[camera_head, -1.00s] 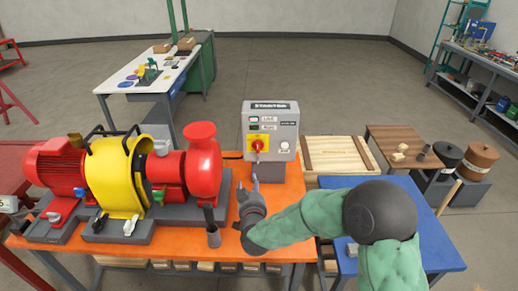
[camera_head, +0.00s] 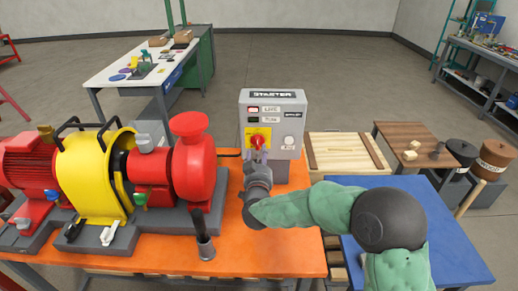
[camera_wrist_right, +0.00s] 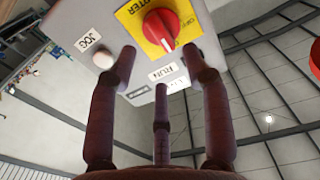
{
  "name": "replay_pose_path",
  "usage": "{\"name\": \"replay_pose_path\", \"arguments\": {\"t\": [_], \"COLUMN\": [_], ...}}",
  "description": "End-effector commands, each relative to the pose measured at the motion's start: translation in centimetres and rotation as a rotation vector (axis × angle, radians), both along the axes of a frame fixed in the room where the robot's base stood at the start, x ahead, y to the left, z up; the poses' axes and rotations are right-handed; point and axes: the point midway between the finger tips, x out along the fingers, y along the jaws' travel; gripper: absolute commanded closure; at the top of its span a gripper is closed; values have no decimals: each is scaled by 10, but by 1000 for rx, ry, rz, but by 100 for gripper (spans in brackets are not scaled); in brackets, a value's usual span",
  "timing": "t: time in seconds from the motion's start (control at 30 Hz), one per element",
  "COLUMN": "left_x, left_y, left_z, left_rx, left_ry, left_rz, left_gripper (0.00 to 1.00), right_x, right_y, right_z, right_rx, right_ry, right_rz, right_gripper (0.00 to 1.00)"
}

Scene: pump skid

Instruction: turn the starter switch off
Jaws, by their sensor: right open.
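The grey starter box (camera_head: 284,165) stands at the back of the orange table. Its red rotary switch (camera_head: 257,141) sits on a yellow plate (camera_head: 249,133). In the right wrist view the red knob (camera_wrist_right: 161,29) is close ahead, with the word OFF partly showing beside it. My right gripper (camera_head: 258,160) is just in front of the switch. Its fingers, also in the wrist view (camera_wrist_right: 158,70), are spread apart and empty, and the knob appears beyond their tips. Contact with the knob cannot be told. My left gripper is not in view.
A red pump (camera_head: 186,165) with a yellow guard (camera_head: 88,180) stands left of my right gripper. A white JOG button (camera_wrist_right: 103,58) is beside the switch. A dark upright handle (camera_head: 203,235) stands on the orange table (camera_head: 240,255). A blue table (camera_head: 440,225) lies to the right.

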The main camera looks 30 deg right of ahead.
Motion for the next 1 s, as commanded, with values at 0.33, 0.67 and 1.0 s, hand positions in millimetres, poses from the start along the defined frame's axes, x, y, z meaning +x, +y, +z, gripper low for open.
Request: {"name": "replay_pose_path", "arguments": {"t": [0.33,0.67,1.0], "left_x": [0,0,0], "left_y": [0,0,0], "left_z": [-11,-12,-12], "left_rx": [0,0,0], "left_ry": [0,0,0], "left_rz": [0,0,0], "left_gripper": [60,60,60], "right_x": [42,50,49], "right_y": [-26,-30,-30], "right_z": [-2,0,0], "right_rx": [0,0,0], "right_ry": [1,1,1], "right_rz": [-1,1,1], "right_gripper": [51,51,100]}}
